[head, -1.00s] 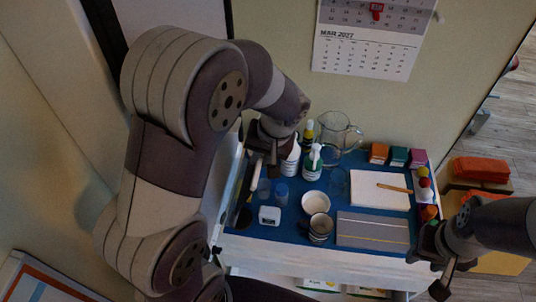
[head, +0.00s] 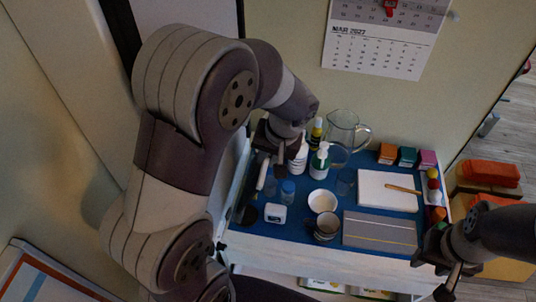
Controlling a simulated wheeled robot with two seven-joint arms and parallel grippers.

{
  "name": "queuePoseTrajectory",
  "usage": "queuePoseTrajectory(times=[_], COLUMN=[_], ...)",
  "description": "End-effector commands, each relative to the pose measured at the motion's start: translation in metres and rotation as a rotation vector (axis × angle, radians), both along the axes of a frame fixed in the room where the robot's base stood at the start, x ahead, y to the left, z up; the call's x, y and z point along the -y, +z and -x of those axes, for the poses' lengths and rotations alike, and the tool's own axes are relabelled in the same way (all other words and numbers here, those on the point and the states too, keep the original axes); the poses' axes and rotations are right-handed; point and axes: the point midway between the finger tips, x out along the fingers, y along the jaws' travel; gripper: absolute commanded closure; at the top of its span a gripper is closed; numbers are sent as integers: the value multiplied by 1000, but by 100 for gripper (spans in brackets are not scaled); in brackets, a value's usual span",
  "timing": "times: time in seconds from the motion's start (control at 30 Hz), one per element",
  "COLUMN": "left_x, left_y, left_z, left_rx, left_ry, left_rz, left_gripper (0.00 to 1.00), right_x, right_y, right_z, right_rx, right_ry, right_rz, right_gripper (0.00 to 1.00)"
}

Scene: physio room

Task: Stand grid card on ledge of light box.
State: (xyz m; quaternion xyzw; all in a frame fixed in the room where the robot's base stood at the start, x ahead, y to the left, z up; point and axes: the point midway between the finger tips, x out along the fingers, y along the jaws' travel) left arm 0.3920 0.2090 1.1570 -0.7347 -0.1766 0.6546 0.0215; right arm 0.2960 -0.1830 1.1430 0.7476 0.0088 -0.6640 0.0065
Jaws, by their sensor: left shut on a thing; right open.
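My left gripper (head: 270,158) is over the left end of the blue table top, beside the bottles, partly hidden by its own wrist. It is shut on a thin pale piece (head: 262,172), seen nearly edge-on, which may be the grid card; no grid shows on it. I cannot make out a light box or its ledge for sure. A flat white slab (head: 375,198) lies at the right of the table with a brown stick on it. My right gripper (head: 438,274) is open and empty, off the table's front right corner.
The blue table top (head: 290,232) holds a glass jug (head: 343,130), bottles, a white bowl (head: 322,201), a mug (head: 326,228), a small white device (head: 275,213) and a grey striped board (head: 380,232). Coloured blocks (head: 407,156) line the back. A calendar (head: 380,40) hangs on the wall.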

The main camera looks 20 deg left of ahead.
Motion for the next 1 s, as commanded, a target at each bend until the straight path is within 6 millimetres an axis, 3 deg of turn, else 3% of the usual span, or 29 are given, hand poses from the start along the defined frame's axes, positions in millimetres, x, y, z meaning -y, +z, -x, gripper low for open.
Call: queuePoseTrajectory(times=[0.2, 0.23, 0.3, 0.5, 0.53, 0.6, 1.0], left_x=[0, 0, 0, 0, 0, 0, 0], left_y=[-1, -1, -1, -1, -1, -1, 4], left_z=[0, 0, 0, 0, 0, 0, 0], left_rx=[0, 0, 0, -1, -1, -1, 0], left_ry=[1, 1, 1, 0, 0, 0, 0], left_rz=[1, 1, 1, 1, 1, 1, 1], left_gripper=[100, 78, 55, 54, 51, 29, 29], right_x=[0, 0, 0, 0, 0, 0, 0], right_y=[0, 0, 0, -1, -1, 0, 3], right_z=[0, 0, 0, 0, 0, 0, 0], right_rx=[0, 0, 0, 0, 0, 0, 0], right_ry=[0, 0, 0, 0, 0, 0, 0], right_rz=[0, 0, 0, 0, 0, 0, 0], right_gripper=[57, 57, 57, 57, 57, 57, 57])
